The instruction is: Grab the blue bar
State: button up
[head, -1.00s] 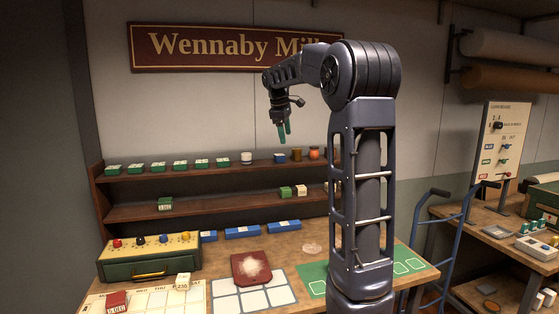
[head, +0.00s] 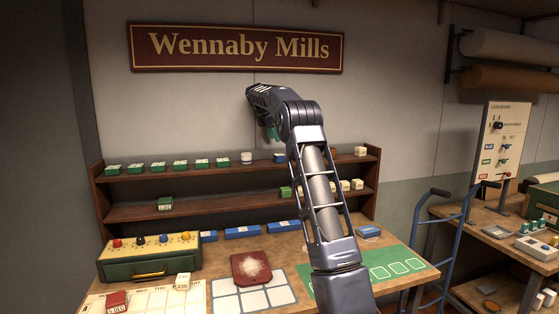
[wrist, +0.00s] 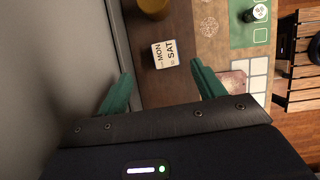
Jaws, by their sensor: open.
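Several blue bars lie at the back of the table in the head view: a short one (head: 208,236) at left, a longer one (head: 243,231) in the middle and another (head: 283,226) to its right. A flat blue piece (head: 368,231) lies farther right, and a small blue block (head: 280,158) sits on the upper shelf. I cannot tell which is meant. My gripper (head: 271,132) is above the upper shelf, pointing down, apart from the bars. In the wrist view its green fingers (wrist: 164,88) are spread and empty. No blue bar shows there.
A brown two-tier shelf (head: 130,213) carries green and cream blocks. A cream block marked MON to SAT (wrist: 166,54) shows beyond the fingers. A maroon book (head: 251,268) and a green control box (head: 150,268) are on the table. The wall is close behind my gripper.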

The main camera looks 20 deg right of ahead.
aim_at(281, 155)
jog(key=x, duration=0.5)
jog(key=shift+d+f, duration=0.1)
jog(key=shift+f, duration=0.15)
jog(key=shift+s+x, duration=0.15)
jog(key=shift+x, duration=1.15)
jog(key=shift+s+x, duration=0.2)
jog(key=shift+x, duration=1.1)
jog(key=c, duration=1.1)
